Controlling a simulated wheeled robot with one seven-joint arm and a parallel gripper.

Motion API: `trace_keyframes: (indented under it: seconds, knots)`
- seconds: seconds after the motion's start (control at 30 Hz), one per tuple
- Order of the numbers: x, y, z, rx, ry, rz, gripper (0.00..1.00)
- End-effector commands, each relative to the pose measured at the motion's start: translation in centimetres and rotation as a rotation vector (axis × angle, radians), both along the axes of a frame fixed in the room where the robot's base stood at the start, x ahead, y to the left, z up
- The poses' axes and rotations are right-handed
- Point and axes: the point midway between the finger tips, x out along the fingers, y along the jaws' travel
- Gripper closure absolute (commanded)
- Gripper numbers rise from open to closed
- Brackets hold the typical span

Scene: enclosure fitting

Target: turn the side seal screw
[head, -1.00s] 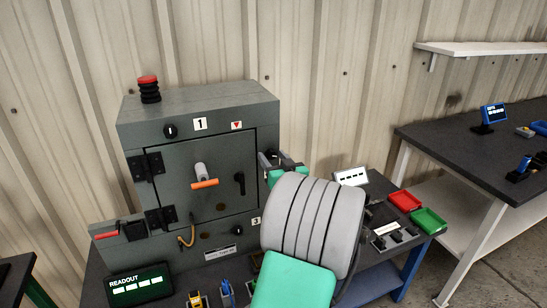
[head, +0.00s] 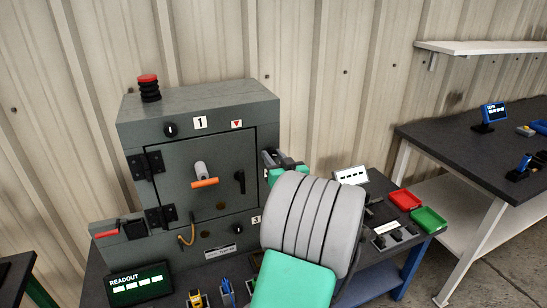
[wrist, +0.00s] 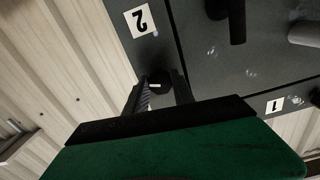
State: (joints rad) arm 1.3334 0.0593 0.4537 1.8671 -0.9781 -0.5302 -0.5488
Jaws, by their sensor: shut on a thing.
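The grey enclosure (head: 190,115) stands on the bench, its door closed. My gripper (head: 279,161) is at its right side wall, with my wrist and arm covering much of that wall. In the wrist view, my gripper (wrist: 160,82) has its two dark fingers on either side of a small black screw head with a pale mark, the side seal screw (wrist: 156,87). The fingers are shut on it. In the head view the screw is hidden behind my gripper.
The door has an orange-tipped handle (head: 204,183) and a black latch (head: 239,181). A readout screen (head: 138,285) stands at the front left. Red (head: 404,200) and green (head: 429,220) trays lie at the bench's right end. A white shelf (head: 485,48) is on the wall.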

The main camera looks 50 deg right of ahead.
Motion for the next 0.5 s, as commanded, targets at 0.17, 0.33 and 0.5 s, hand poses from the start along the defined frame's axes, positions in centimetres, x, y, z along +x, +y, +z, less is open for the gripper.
trace_keyframes:
  seconds: [0.17,0.33,0.5]
  knots:
    - [0.00,0.02,-0.05,0.036,-0.021,0.000,1.00]
    - [0.01,0.04,-0.06,0.113,-0.067,0.000,1.00]
    - [0.02,0.05,-0.08,0.230,-0.137,-0.001,1.00]
